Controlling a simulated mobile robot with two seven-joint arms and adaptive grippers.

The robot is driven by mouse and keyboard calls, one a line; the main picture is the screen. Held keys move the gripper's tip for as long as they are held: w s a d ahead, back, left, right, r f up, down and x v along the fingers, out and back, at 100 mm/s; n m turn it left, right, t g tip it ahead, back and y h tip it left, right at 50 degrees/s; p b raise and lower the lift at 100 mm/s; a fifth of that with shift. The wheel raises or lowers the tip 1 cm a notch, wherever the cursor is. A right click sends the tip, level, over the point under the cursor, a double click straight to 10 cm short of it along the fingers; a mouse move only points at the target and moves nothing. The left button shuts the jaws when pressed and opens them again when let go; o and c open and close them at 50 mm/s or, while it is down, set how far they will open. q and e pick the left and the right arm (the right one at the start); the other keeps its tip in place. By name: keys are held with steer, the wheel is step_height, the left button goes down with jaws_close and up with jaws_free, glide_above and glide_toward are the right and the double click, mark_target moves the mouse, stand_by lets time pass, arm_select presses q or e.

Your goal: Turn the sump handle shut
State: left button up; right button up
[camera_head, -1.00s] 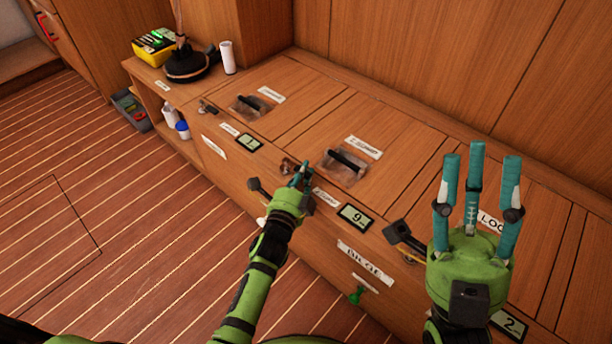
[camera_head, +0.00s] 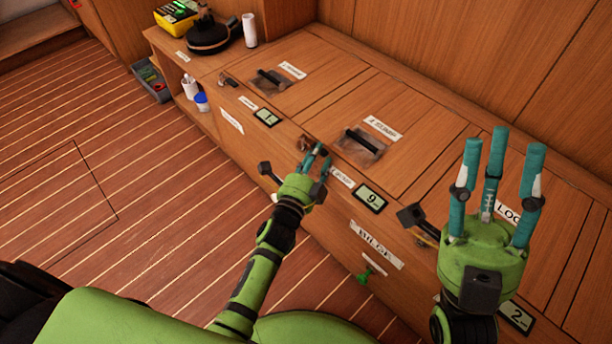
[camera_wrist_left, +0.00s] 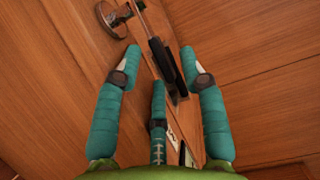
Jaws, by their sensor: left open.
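My left gripper (camera_head: 316,158) is open and empty at the cabinet's front top edge, close to a small brass fitting (camera_head: 304,143). In the left wrist view, a black bar handle (camera_wrist_left: 166,65) lies beyond its spread fingers, and a round metal fitting (camera_wrist_left: 115,16) is at upper left. No contact is visible. Black-ended levers stand out from the cabinet front, one left of this gripper (camera_head: 265,168) and one further right (camera_head: 410,215). My right gripper (camera_head: 499,165) is open, fingers up, and empty.
Hatches with black handles (camera_head: 362,142) (camera_head: 271,77) sit in the cabinet top. Small displays (camera_head: 370,198) (camera_head: 265,118) line its edge. A green knob (camera_head: 364,277) is low on the front. A yellow box (camera_head: 175,20) and white cylinder (camera_head: 249,31) stand far left. The striped floor (camera_head: 150,210) is largely clear.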

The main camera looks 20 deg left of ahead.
arm_select(q)
steer(key=s+a, duration=0.1)
steer(key=s, duration=0.8)
steer(key=shift+s, duration=0.15)
